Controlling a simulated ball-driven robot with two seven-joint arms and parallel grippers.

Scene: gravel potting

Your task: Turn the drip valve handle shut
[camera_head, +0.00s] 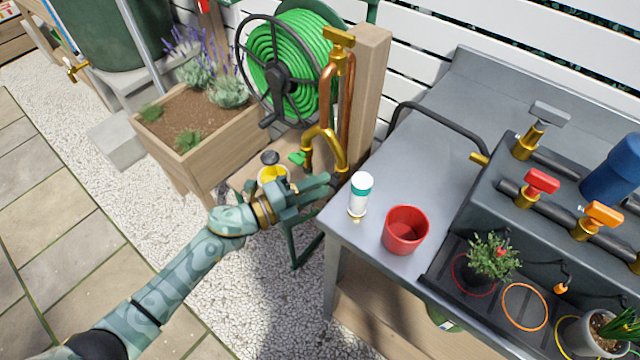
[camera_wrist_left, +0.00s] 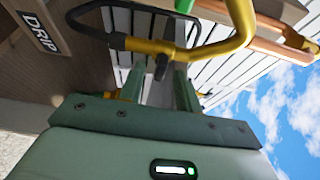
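In the head view my left gripper (camera_head: 318,188) is beside the wooden post, below the curved brass pipe (camera_head: 325,145) and near the counter's left corner. The wrist view shows its two green fingers (camera_wrist_left: 160,88) apart, pointing up toward the brass pipe (camera_wrist_left: 205,52). A short dark lever (camera_wrist_left: 162,66) hangs from that pipe and appears between the fingertips; I cannot tell whether they touch it. A "DRIP" label (camera_wrist_left: 42,32) is on the wood beside it. In the head view the lever is not clearly visible. My right gripper is out of view.
A bottle (camera_head: 361,187) and a red pot (camera_head: 405,229) stand on the grey counter (camera_head: 385,170) near the gripper. A green hose reel (camera_head: 290,62) and planter (camera_head: 208,150) are behind. Other valves with red (camera_head: 541,181) and orange (camera_head: 604,215) handles are at right.

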